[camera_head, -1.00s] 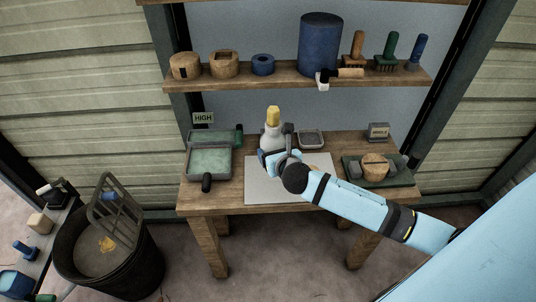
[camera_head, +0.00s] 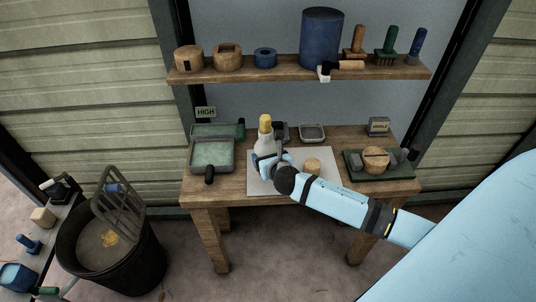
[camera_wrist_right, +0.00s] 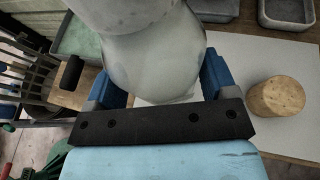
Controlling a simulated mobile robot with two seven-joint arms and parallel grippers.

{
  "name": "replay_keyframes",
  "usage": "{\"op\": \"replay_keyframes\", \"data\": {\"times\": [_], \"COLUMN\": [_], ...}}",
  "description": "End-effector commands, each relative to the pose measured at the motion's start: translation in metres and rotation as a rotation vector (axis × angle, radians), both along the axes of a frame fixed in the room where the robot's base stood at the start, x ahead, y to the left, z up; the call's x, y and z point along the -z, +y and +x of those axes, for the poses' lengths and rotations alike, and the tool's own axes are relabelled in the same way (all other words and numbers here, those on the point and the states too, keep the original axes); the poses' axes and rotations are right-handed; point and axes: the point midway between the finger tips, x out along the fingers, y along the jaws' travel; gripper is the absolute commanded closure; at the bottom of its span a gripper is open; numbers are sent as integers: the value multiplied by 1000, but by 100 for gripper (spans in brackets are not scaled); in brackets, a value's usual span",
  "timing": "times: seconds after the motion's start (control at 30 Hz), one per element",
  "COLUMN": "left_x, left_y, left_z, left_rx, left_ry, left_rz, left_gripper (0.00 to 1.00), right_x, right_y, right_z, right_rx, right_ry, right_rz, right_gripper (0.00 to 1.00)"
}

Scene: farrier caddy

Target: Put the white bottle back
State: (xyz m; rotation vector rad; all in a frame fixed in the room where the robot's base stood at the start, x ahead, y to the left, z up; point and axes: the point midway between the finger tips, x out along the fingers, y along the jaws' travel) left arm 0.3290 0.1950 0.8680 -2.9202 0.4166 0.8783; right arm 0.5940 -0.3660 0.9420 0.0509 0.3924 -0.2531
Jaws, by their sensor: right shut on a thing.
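The white bottle (camera_head: 264,143) with a yellow cap stands upright in the head view, over the left part of a pale mat (camera_head: 318,181) on the wooden table. My right gripper (camera_head: 266,163) is shut on the bottle's lower body. In the right wrist view the bottle (camera_wrist_right: 150,62) fills the space between my blue fingers. I cannot tell whether its base touches the mat. My left gripper is not in view.
A cork-like block (camera_head: 312,166) sits on the mat right of my gripper. A green-filled tray (camera_head: 212,156) is at the table's left, and a small grey tray (camera_head: 312,132) behind. A green board (camera_head: 380,167) with a wooden piece is at the right. A shelf (camera_head: 290,72) hangs above.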

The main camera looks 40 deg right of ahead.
Motion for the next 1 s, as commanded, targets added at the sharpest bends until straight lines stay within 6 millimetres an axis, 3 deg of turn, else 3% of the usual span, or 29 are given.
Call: {"op": "replay_keyframes", "data": {"times": [0.2,0.5,1.0], "left_x": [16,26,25], "left_y": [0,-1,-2], "left_z": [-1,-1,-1], "left_rx": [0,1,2], "left_ry": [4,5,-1], "left_rz": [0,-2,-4], "left_gripper": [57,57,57], "right_x": [28,52,57], "right_y": [0,0,0], "right_z": [0,0,0], "right_rx": [0,0,-1], "right_ry": [0,-1,-2], "right_rz": [0,0,0], "right_gripper": [81,81,81]}}
